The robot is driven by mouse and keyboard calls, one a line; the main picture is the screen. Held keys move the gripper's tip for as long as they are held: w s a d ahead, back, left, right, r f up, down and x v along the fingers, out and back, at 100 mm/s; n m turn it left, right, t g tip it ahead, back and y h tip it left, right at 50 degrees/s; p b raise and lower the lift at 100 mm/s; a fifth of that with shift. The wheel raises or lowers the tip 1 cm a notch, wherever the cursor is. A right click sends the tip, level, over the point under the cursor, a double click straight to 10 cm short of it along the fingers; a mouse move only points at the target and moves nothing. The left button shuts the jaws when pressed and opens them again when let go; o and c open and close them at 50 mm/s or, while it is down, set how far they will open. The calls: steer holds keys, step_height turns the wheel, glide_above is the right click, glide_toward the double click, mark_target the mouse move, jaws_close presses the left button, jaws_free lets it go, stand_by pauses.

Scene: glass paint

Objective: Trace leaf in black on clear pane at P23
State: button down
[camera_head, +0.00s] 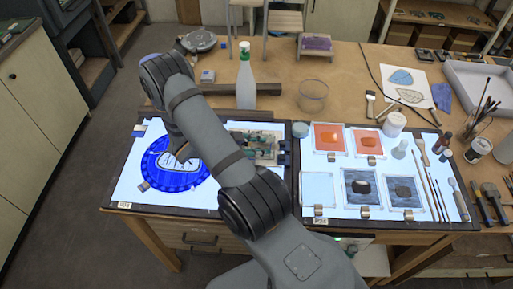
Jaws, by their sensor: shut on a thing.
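The clear pane (318,185) lies at the lower left of the right light panel, above the small label P23 (320,221). It looks pale and bare, with a clip at its lower edge. A white sheet (420,78) at the back right bears a blue leaf and a leaf in dark outline. My gripper (183,155) is far left of the clear pane, over a round blue piece (165,186) on the left light panel. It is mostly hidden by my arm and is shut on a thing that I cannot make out.
Orange panes (329,138) and dark streaked panes (361,188) lie beside the clear pane. Brushes (432,190) lie at the panel's right. A white bottle (245,80) and a glass bowl (313,95) stand behind. My arm crosses between the two light panels.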

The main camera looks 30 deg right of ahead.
steer(key=shift+w+d+p, duration=0.2)
steer(key=shift+w+d, duration=0.25)
steer(key=shift+d, duration=0.35)
steer(key=shift+w+d+p, duration=0.2)
steer(key=shift+w+d, duration=0.2)
steer(key=shift+d, duration=1.1)
steer(key=shift+s+d, duration=0.4)
steer(key=shift+d, duration=0.2)
